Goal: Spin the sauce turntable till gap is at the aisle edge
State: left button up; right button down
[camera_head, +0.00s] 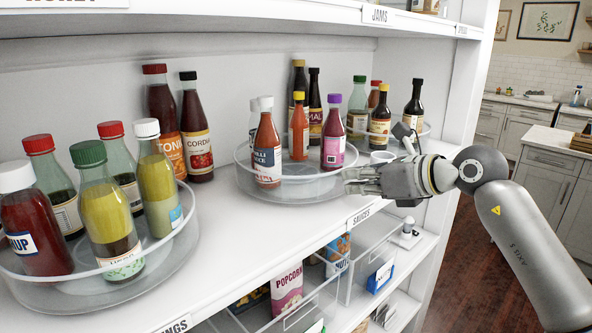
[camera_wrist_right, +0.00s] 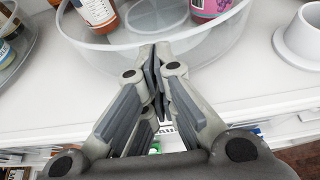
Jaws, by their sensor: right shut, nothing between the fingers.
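The sauce turntable (camera_head: 292,189) is a clear round tray with a low wall, standing on the shelf above the SAUCES label (camera_head: 361,215). A red sauce bottle (camera_head: 267,155) stands at its front left and a purple-capped bottle (camera_head: 333,135) at its right. Between them a stretch of the front rim has no bottle; darker bottles and a yellow-capped one (camera_head: 299,128) stand behind. My right gripper (camera_head: 350,180) is shut and empty at the turntable's right front. In the right wrist view its fingertips (camera_wrist_right: 154,62) overlap the clear wall (camera_wrist_right: 195,48); I cannot tell if they touch. My left gripper is not in view.
Another turntable (camera_head: 160,262) with several bottles stands at the left. Two tall bottles (camera_head: 197,140) stand between the turntables. A third group of bottles (camera_head: 380,122) is behind my right gripper. A white cup-like piece (camera_wrist_right: 302,38) is right of my fingers.

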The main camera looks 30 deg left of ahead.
jog(key=shift+w, duration=0.1)
jog(key=shift+w+r+p, duration=0.1)
jog(key=shift+w+p, duration=0.15)
jog(key=shift+p, duration=0.05)
jog(key=shift+w+d, duration=0.15)
jog(key=shift+w, duration=0.3)
jog(key=shift+s+d+f, duration=0.1)
jog(key=shift+d+f, duration=0.1)
jog(key=shift+d, duration=0.3)
jog(key=b+v, duration=0.1)
jog(key=v, duration=1.3)
jog(key=shift+d+f, duration=0.3)
jog(key=shift+w+f, duration=0.1)
jog(key=shift+w, duration=0.1)
